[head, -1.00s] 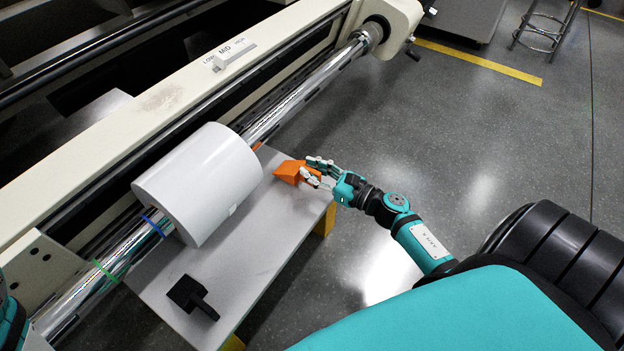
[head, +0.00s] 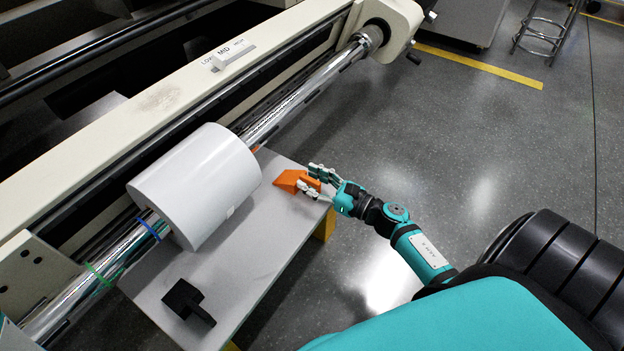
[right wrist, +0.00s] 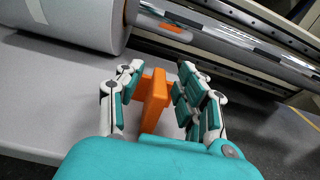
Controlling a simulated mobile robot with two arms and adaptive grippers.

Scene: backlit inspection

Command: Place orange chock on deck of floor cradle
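The orange chock (head: 290,181) sits on the grey deck of the floor cradle (head: 262,222), near its far right end, to the right of the white roll. My right gripper (head: 312,179) is at the chock's right side. In the right wrist view, the chock's upright orange part (right wrist: 155,98) stands between the spread fingers of my right gripper (right wrist: 157,82), with visible gaps on both sides. The fingers look open around it and not clamped. The fingers hide part of the chock in the head view. My left gripper is out of view.
The white roll (head: 195,185) sits on a shiny shaft (head: 270,122) above the deck. A black block (head: 187,298) lies on the deck's near end. The cream machine frame (head: 150,115) runs behind.

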